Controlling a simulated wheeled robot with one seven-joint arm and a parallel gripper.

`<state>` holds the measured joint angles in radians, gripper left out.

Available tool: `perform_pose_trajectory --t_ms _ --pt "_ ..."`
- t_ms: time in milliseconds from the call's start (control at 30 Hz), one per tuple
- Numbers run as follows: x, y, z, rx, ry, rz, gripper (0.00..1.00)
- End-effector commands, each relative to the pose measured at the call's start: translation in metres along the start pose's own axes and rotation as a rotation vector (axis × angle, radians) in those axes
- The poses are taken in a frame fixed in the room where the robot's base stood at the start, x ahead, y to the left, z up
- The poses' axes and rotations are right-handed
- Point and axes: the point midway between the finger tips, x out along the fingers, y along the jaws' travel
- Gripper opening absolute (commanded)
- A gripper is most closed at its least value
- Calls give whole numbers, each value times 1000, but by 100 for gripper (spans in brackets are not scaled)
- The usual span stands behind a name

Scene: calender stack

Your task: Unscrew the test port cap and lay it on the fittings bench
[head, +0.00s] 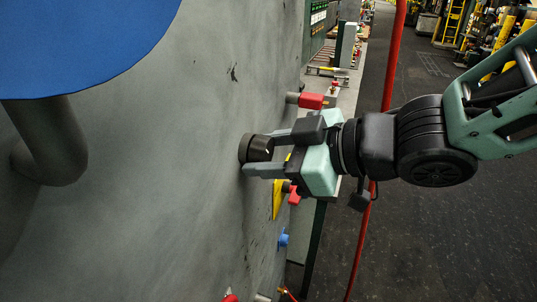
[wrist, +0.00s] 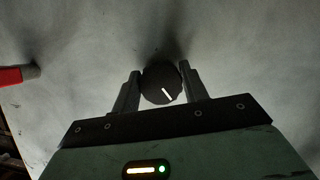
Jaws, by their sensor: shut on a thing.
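The test port cap (head: 259,148) is a black round knob with a white mark on its face, at the grey machine wall (head: 150,170). My gripper (head: 257,155) has its two fingers on either side of the cap and is shut on it. In the wrist view the cap (wrist: 161,83) sits between the fingertips, its white line slanting down to the right. The cap appears to be at the wall; whether its thread is engaged cannot be seen. I cannot make out the fittings bench for certain; a grey ledge (head: 346,97) with items runs along the wall beyond my gripper.
A red-handled fitting (head: 311,101) sticks out of the wall just beyond my gripper. Another red fitting (head: 294,195), a yellow plate (head: 278,200) and a blue fitting (head: 283,240) are below. A red hose (head: 390,60) hangs behind my arm. A blue disc (head: 80,40) juts out at upper left.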

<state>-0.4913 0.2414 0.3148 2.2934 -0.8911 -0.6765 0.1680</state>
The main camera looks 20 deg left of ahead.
Motion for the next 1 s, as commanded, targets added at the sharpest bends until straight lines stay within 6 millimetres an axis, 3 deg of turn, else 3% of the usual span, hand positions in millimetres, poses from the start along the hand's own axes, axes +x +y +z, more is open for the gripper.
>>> perform_pose_trajectory --t_ms 1000 --pt "1 0 1 -155 2 66 20"
